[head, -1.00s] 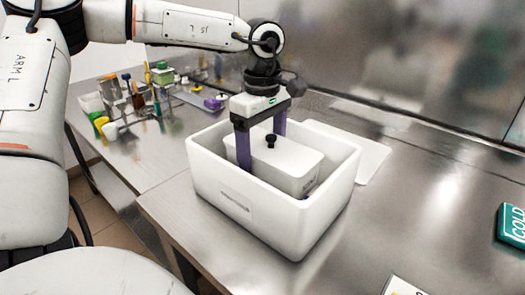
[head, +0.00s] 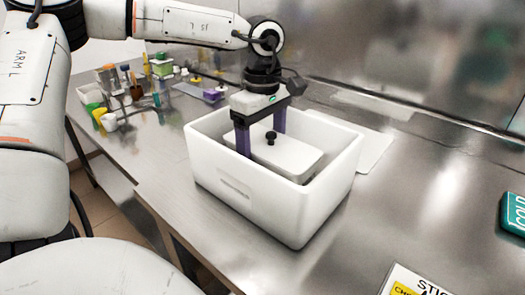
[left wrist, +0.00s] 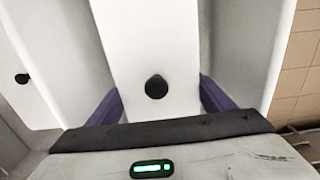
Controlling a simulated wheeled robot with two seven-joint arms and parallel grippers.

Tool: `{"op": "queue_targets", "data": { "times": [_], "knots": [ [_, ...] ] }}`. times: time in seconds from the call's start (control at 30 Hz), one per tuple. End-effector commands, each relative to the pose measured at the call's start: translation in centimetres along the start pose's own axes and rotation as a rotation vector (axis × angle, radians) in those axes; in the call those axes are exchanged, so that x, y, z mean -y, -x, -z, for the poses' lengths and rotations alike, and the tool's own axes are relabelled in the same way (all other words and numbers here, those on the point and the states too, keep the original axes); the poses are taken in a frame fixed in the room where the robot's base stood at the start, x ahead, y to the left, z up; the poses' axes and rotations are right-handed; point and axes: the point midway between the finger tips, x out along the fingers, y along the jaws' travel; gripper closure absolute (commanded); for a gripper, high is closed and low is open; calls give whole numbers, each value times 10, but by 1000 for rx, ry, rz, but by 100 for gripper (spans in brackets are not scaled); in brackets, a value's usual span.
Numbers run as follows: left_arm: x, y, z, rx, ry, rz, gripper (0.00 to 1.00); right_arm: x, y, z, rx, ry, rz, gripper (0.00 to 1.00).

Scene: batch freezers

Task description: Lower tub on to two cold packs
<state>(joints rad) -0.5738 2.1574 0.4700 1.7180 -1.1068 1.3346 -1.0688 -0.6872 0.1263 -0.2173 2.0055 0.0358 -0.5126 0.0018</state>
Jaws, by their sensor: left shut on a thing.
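A white lidded tub (head: 288,154) with a black knob sits inside a white open-topped box (head: 250,201). My left gripper (head: 261,139) reaches down into the box with its purple fingers on both sides of the tub, shut on it. In the left wrist view the tub's lid (left wrist: 150,40) and knob lie between the purple fingers (left wrist: 158,97). The tub looks level, with its lid below the box rim. The box floor and any cold packs under the tub are hidden. A teal pack marked COLD (head: 514,218) lies at the right edge. My right gripper is not in view.
A white flat panel (head: 365,147), perhaps the box's lid, lies behind the box. Bottles, cups and small tools crowd the counter at the back left. A sign with yellow (head: 405,284) is at the bottom right. Bare steel lies right of the box.

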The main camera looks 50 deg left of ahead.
Motion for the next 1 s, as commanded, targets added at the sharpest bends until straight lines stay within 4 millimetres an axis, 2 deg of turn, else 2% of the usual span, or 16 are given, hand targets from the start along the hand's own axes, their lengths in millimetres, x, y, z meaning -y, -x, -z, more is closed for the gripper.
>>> {"op": "queue_targets", "data": {
  "times": [0.33,0.37,0.47,1.0],
  "knots": [
    [-1,-6,0,1,-1,-4,69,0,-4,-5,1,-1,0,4],
    [-1,-5,0,1,-1,-4,20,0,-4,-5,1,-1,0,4],
    [-1,-5,0,0,-1,-3,3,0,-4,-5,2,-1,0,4],
    [0,-6,0,0,0,0,0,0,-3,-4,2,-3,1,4]
  ]
}}
